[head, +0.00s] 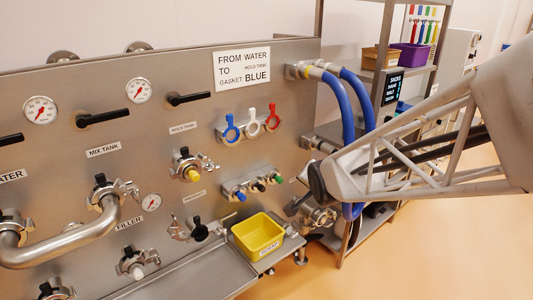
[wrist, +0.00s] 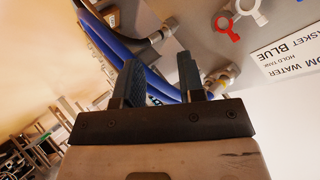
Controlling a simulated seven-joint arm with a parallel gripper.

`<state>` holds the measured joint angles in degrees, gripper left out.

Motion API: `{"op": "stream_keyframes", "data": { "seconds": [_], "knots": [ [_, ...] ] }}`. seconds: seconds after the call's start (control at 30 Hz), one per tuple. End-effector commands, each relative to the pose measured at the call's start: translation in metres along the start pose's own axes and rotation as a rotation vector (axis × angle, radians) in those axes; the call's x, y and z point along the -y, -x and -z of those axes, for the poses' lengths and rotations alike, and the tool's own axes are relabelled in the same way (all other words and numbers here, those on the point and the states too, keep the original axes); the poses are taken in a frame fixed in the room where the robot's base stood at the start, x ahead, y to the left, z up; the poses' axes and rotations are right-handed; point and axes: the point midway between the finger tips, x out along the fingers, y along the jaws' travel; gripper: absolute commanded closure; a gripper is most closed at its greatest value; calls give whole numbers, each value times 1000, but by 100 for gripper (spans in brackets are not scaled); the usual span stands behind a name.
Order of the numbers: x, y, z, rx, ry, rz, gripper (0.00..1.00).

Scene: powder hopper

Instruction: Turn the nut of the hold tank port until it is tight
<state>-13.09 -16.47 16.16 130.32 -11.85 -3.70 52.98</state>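The hold tank port (head: 188,165) is on the steel panel in the head view, below its "HOLD TANK" label (head: 183,128). It carries a clamp with metal parts sticking out to the right and a yellow piece at its front. The nut is too small to make out clearly, and I cannot tell how tight it is. My gripper (wrist: 158,60) shows in the wrist view with its two dark fingers apart and nothing between them. Blue hoses lie behind the fingers. In the head view my arm reaches in from the right, and its end is well right of the port.
Blue hoses (head: 347,100) loop from the panel's right side, close to my arm. A sign (head: 242,68) hangs above blue, white and red gasket-like rings (head: 252,122). A yellow bin (head: 258,235) stands on the ledge below. A bent pipe (head: 75,245) runs at lower left.

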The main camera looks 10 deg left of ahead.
Motion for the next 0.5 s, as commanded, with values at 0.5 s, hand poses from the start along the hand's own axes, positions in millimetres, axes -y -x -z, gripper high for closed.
{"op": "stream_keyframes", "data": {
  "seconds": [0.5],
  "knots": [
    [120, -122, -62, 32, -360, 481, 64]
  ]
}}
